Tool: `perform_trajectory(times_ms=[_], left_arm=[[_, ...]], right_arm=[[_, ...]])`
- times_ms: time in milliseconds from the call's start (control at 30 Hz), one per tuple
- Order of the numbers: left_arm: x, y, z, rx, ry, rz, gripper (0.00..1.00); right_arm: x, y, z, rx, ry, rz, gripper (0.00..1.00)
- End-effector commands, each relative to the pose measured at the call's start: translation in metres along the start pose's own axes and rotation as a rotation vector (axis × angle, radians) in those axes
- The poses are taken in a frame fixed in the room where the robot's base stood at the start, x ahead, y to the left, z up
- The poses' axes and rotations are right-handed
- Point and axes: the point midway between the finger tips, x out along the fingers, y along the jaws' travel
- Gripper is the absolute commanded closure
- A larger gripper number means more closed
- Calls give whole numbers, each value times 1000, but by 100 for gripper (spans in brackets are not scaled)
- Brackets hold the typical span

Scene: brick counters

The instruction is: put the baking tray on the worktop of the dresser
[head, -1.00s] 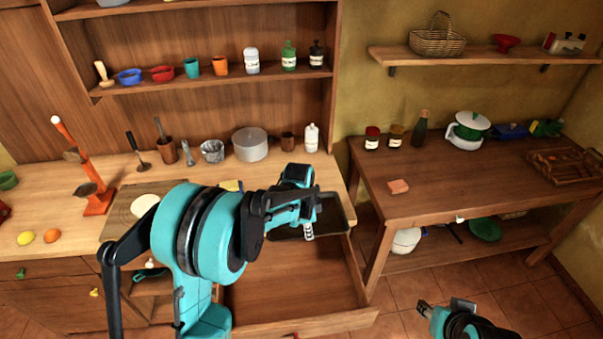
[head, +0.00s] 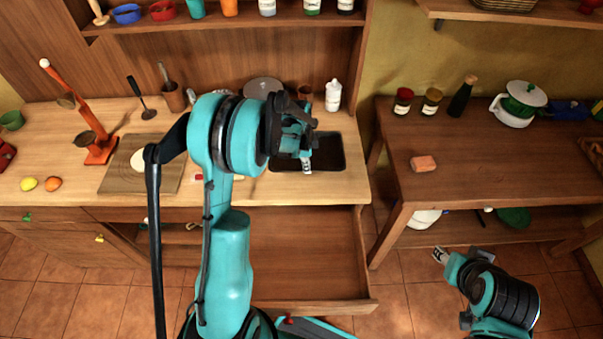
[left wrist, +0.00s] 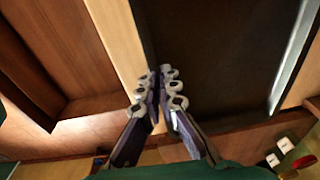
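The baking tray (head: 326,152), dark and rectangular, is over the right end of the dresser's pale worktop (head: 240,190). I cannot tell whether it rests there or is held just above. My left gripper (head: 305,160) is at the tray's left part in the head view. In the left wrist view, the fingers (left wrist: 160,88) are closed together at the rim of the tray (left wrist: 215,55), with the pale worktop edge (left wrist: 116,40) beside it. My right gripper (head: 455,256) is low over the floor, right of the dresser; its finger gap is unclear.
An open, empty drawer (head: 300,250) juts out below the worktop. A cutting board (head: 120,180), a white bottle (head: 333,96) and a pot (head: 262,88) stand on the worktop. A side table (head: 480,165) with jars and a sponge (head: 423,163) is to the right.

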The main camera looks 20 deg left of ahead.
Motion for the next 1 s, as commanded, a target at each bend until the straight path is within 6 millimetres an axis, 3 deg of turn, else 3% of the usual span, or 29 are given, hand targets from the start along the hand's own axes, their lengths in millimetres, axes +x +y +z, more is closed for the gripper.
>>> perform_trajectory(times_ms=[100, 267, 500, 900, 1000], left_arm=[[8, -7, 15, -1, 0, 0, 100], [14, -10, 21, 2, 0, 1, 100], [48, -9, 24, 2, 0, 0, 100], [54, -8, 25, 1, 0, 0, 100], [53, -8, 25, 1, 0, 1, 74]], right_arm=[[2, 0, 1, 0, 0, 0, 60], [3, 0, 2, 0, 0, 0, 60], [9, 0, 6, 0, 0, 0, 60], [12, 0, 8, 0, 0, 0, 60], [11, 0, 7, 0, 0, 0, 60]])
